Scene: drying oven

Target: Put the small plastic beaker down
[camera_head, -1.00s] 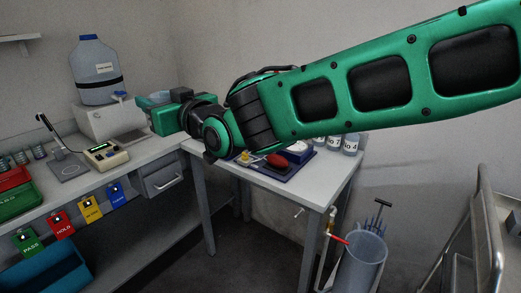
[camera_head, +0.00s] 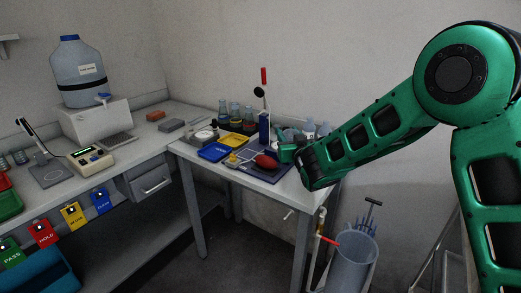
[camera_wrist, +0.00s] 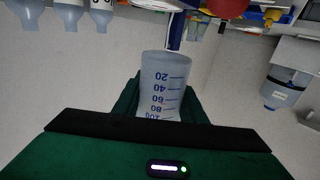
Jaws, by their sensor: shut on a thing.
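The small plastic beaker (camera_wrist: 164,80) is translucent, with blue volume marks. My gripper (camera_wrist: 160,100) is shut on it, with a green finger on each side. The beaker's numbers appear upside down in the wrist view, as do the bottles and carboy around it, so it looks upright. In the head view my gripper (camera_head: 288,152) is over the right part of the corner table (camera_head: 270,187), next to a red bulb (camera_head: 266,161). The beaker is hard to make out there. Whether its base touches anything cannot be told.
A blue tray (camera_head: 214,152) and a yellow tray (camera_head: 235,140) lie left of my gripper. Bottles (camera_head: 235,113) stand behind them, and labelled bottles (camera_head: 309,128) stand behind my gripper. A blue stand (camera_head: 264,128) is close by. The table's front strip is clear.

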